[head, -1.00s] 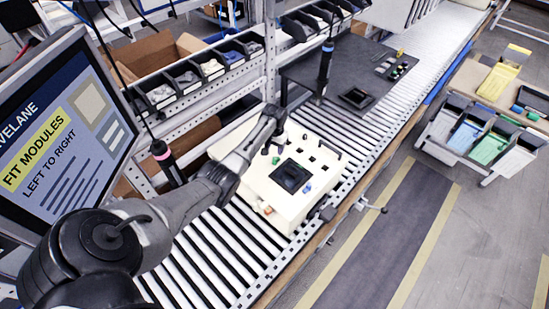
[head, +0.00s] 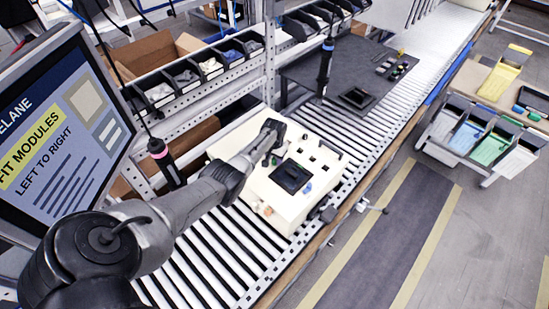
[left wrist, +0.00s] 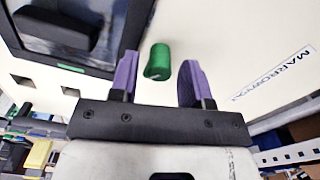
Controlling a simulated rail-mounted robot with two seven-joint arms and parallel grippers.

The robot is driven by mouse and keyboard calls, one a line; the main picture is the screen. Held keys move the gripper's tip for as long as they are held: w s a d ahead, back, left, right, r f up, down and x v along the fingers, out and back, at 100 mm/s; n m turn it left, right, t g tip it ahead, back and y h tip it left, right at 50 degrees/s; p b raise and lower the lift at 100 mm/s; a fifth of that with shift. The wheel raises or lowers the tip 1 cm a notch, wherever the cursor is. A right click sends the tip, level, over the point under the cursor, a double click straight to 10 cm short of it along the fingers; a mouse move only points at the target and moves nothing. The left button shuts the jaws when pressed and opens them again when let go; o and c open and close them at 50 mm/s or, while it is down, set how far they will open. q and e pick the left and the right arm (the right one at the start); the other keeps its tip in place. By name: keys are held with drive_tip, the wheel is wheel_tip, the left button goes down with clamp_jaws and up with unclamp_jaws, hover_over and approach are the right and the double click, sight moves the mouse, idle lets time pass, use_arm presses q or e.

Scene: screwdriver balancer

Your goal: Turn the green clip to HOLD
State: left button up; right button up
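The green clip (left wrist: 157,62) is a short green cylinder on the cream panel in the left wrist view. It stands between the two purple fingers of my left gripper (left wrist: 159,78). The fingers are open, with gaps to the clip on both sides. In the head view, the left gripper (head: 268,156) is low over the cream housing (head: 265,211), beside its dark square window (head: 290,177). There the clip is mostly hidden by the gripper. I cannot read a HOLD mark or tell the clip's setting. My right gripper is not in view.
The housing sits on a roller conveyor (head: 205,262). A hanging screwdriver with a pink band (head: 158,150) is left of it, and one with a blue band (head: 326,65) is behind. A monitor (head: 65,125) stands at left. Parts bins (head: 187,78) line the rack.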

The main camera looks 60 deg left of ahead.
use_arm(q)
clamp_jaws()
drive_tip(key=shift+m, duration=0.3)
drive_tip(key=m, duration=0.3)
drive_tip(key=shift+m, duration=0.4)
drive_tip(key=m, duration=0.4)
drive_tip(key=shift+m, duration=0.3)
drive_tip(key=m, duration=0.7)
drive_tip(key=shift+m+b, duration=0.3)
drive_tip(key=shift+m, duration=0.6)
